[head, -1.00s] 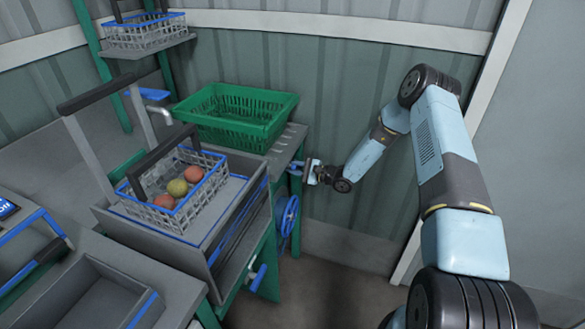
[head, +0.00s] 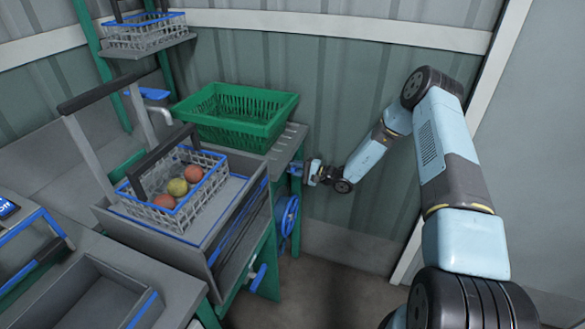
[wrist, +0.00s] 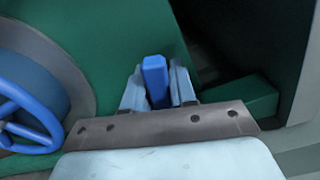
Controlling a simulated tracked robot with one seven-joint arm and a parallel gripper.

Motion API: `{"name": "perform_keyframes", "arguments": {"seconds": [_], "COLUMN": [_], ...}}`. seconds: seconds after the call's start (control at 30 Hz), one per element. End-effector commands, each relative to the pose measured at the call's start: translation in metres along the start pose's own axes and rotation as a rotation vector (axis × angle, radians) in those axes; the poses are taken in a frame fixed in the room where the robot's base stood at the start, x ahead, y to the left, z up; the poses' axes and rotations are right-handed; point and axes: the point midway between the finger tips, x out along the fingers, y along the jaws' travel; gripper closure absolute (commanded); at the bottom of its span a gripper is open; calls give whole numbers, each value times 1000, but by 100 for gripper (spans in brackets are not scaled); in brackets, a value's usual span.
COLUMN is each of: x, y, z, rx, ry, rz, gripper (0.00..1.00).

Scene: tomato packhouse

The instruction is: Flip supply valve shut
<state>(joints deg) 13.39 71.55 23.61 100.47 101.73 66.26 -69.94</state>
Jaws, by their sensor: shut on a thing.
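A blue lever (wrist: 155,80) stands between the two fingers of my gripper (wrist: 158,88) in the wrist view, in front of a green surface. I take it to be the supply valve's handle. My gripper is shut on it. In the head view my gripper (head: 308,172) is at the right end of the green-legged bench, below the green crate. A small bit of blue shows at its fingertips there; the valve body is not clear.
A blue handwheel (head: 289,216) is just below my gripper and also shows at the left of the wrist view (wrist: 25,105). Another blue handle (head: 258,277) is lower down. A green crate (head: 215,134) and a wire basket (head: 205,202) of tomatoes stand on the bench.

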Motion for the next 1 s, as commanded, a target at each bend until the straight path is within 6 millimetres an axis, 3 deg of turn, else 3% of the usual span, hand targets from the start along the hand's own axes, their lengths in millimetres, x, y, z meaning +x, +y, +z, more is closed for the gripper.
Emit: {"name": "perform_keyframes", "arguments": {"seconds": [0.4,1.0], "x": [-2,-3], "y": [8,11], "z": [2,2], "rx": [-233,-287], "ry": [-2,-3], "rz": [9,12], "gripper": [100,100]}}
